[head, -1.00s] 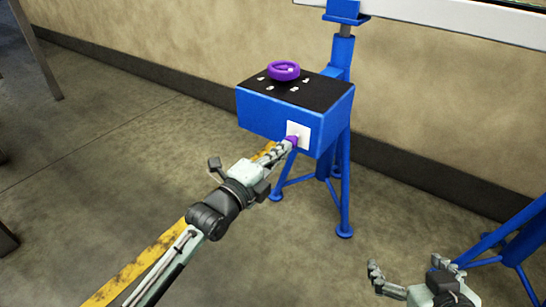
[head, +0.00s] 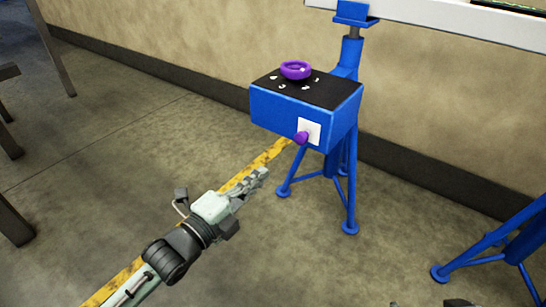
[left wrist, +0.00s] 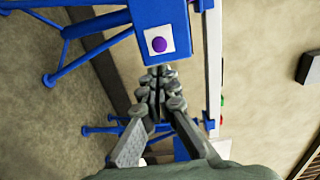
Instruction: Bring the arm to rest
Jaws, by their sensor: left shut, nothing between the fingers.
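My left arm reaches in from the lower left in the head view. Its gripper (head: 262,175) is shut and empty, in the air below and left of a blue box (head: 300,116), apart from it. The box has a purple lever or knob (head: 300,138) on a white plate on its front. The left wrist view shows the shut fingers (left wrist: 160,76) pointing toward the box, with the purple knob (left wrist: 159,44) beyond their tips. Only a small piece of my right gripper (head: 440,300) shows at the bottom edge, so its jaws cannot be judged.
A purple dial ring (head: 296,70) sits on the box's black top, among white marks. The box is on a blue stand (head: 350,185) with splayed legs. Another blue stand (head: 520,245) is at the right. A wall runs behind.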

